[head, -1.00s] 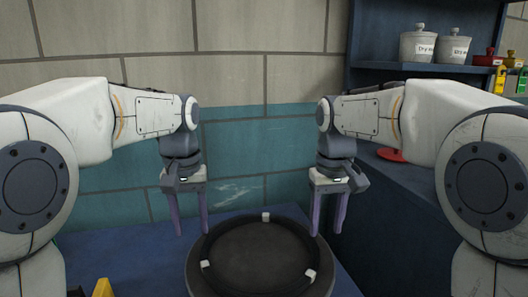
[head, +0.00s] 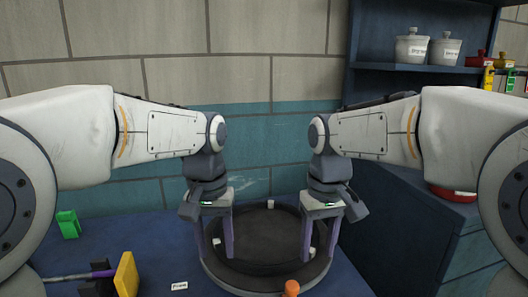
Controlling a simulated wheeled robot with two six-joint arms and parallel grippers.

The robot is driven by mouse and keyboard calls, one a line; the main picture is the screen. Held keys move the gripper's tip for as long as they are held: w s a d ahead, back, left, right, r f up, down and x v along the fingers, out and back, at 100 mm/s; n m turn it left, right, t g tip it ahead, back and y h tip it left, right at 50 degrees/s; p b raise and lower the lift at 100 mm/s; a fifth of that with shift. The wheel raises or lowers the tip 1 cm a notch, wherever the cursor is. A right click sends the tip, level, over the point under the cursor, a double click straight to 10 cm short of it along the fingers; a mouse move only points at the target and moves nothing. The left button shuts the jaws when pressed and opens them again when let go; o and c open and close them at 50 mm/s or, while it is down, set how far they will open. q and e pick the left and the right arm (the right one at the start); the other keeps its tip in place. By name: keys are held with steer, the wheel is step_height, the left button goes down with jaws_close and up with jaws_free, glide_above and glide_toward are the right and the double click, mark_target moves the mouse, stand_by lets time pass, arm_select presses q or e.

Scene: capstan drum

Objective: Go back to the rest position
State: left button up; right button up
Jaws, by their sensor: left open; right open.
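The capstan drum, a dark round disc with a raised black rim and small white blocks (head: 265,236), sits on the blue table in the lower middle of the head view. My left gripper (head: 214,253) is open, its purple fingers pointing down over the drum's left edge. My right gripper (head: 318,254) is open, its fingers pointing down over the right edge. Both look empty. Whether any fingertip touches the drum cannot be told. The fingers hide small parts of the rim.
An orange knob (head: 291,288) stands at the drum's front edge. On the blue table (head: 150,250) lie a green block (head: 69,224), a purple-handled tool with a yellow block (head: 126,275), and a white label (head: 179,286). A blue cabinet with white jars (head: 411,46) stands at right.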

arm_select(q)
steer(key=s+d+f+m, duration=0.3)
steer(key=s+f, duration=0.2)
steer(key=s, duration=0.4)
steer(key=s+d+f+m, duration=0.2)
steer(key=s+f+m, duration=0.25)
steer(key=s, duration=0.55)
arm_select(e)
steer(key=s+a+f+n, duration=0.25)
steer(key=s+f, duration=0.25)
steer(key=s, duration=0.4)
steer(key=s+a+f+n, duration=0.25)
steer(key=s+f, duration=0.25)
steer(key=s, duration=0.5)
arm_select(q)
step_height(320, 180, up, 15)
steer(key=s+p, duration=0.1)
steer(key=p, duration=1.5)
steer(key=shift+r+h, duration=0.2)
steer(key=shift+h, duration=0.2)
arm_select(e)
step_height(320, 180, up, 16)
steer(key=s, duration=0.1)
steer(key=shift+a+m+y, duration=0.3)
steer(key=shift+y, duration=0.1)
arm_select(q)
steer(key=shift+a+n, duration=0.1)
steer(key=shift+n, duration=0.15)
